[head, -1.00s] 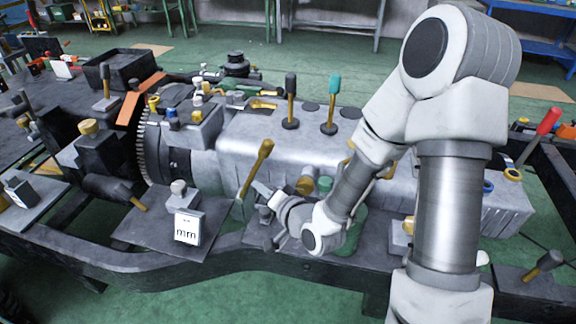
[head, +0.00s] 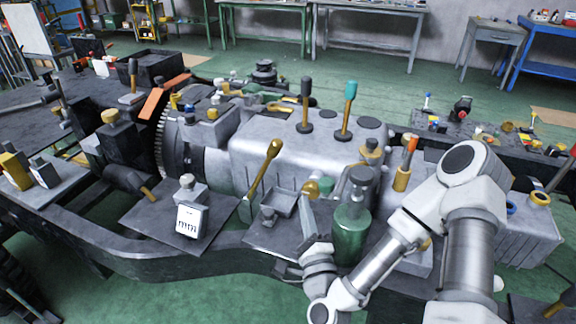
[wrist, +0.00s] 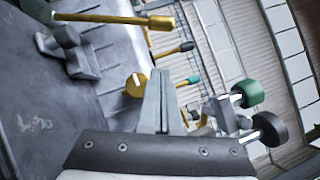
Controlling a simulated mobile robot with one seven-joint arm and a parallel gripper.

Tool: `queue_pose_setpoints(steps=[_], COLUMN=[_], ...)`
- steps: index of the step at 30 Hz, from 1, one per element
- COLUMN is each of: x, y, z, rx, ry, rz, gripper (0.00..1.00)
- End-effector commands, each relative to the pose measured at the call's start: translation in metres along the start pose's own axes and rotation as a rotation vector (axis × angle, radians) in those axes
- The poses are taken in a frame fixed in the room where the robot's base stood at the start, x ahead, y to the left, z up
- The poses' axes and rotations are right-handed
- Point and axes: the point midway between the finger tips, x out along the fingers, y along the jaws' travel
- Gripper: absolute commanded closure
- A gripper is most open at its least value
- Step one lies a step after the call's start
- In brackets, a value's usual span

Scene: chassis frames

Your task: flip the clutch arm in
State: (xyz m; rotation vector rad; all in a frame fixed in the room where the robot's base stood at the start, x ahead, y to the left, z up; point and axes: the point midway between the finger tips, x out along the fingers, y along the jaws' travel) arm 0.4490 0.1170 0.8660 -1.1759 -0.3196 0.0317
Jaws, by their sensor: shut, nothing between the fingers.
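The likely clutch arm is a yellow-handled lever (head: 263,167) on the near side of the silver gearbox housing (head: 300,150). It leans up and to the right. It probably also shows in the wrist view as the yellow rod (wrist: 115,18) at top left, away from my fingers. My gripper (head: 307,197) is to the right of the lever, apart from it, pointing up by a round brass knob (head: 311,188). In the wrist view my gripper (wrist: 158,80) has its fingers together with nothing between them. Contact with the brass knob cannot be told.
A green bottle (head: 352,232) stands just right of my gripper. A block marked "mm" (head: 190,220) sits on a plate farther left. Black (head: 306,95) and teal (head: 349,100) levers rise from the housing top.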

Motion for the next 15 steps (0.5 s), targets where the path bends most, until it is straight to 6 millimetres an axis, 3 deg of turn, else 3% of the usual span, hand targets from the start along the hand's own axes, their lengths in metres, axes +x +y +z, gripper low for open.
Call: queue_pose_setpoints(steps=[15], x=[0.012], y=[0.002], z=[0.0], rx=[-0.006], ry=[-0.006], rz=[0.0], gripper=[1.0])
